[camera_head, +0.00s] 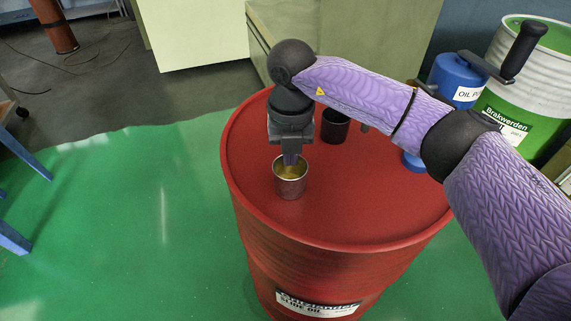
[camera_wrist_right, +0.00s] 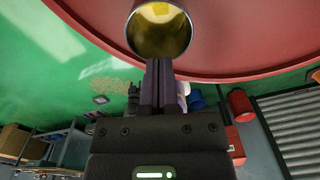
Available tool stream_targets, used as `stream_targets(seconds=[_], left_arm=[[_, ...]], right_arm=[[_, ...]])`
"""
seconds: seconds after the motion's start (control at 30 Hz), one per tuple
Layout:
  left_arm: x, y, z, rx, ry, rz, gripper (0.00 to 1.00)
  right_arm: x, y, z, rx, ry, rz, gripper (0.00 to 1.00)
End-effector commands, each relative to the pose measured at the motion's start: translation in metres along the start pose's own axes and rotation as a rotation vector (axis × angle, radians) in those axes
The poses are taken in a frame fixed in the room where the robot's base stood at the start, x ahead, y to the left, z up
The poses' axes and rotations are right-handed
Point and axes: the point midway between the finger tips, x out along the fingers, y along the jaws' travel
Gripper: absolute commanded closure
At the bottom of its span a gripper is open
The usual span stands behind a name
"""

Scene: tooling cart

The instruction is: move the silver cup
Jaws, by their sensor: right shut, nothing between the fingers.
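The silver cup (camera_head: 290,180) stands upright on the red drum's top, near the left side of the drum. My right gripper (camera_head: 290,159) is shut and empty. It points down, with its fingertips at the cup's mouth in the head view. In the right wrist view the cup (camera_wrist_right: 160,38) shows at the top with a yellowish inside. The shut fingers of my right gripper (camera_wrist_right: 159,64) end at the cup's near edge there. I cannot tell whether they touch the rim. My left gripper is not in view.
The red drum (camera_head: 375,205) bears the cup and a dark cup (camera_head: 335,127) behind my right gripper. A blue oil pump (camera_head: 455,80) and a green and white drum (camera_head: 525,85) stand at the right. The drum top right of the cup is clear.

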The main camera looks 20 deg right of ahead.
Motion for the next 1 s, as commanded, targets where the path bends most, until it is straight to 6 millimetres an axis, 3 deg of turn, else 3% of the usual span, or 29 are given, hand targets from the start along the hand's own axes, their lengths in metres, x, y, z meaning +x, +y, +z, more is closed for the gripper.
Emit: stream_targets(seconds=[0.03, 0.2, 0.4, 0.83, 1.0], left_arm=[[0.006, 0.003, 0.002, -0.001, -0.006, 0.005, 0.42], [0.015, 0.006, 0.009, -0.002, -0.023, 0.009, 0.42], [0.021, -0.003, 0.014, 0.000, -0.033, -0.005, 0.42], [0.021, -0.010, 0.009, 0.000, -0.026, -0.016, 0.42], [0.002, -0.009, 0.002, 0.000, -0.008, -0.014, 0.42]], right_arm=[[0.014, 0.000, 0.000, 0.000, 0.004, -0.001, 1.00], [0.050, 0.001, -0.001, -0.001, 0.005, 0.000, 1.00], [0.073, 0.001, -0.001, -0.001, 0.003, 0.004, 1.00], [0.077, 0.002, -0.001, -0.002, 0.002, 0.005, 1.00], [0.071, 0.001, -0.013, -0.003, 0.002, 0.003, 1.00]])
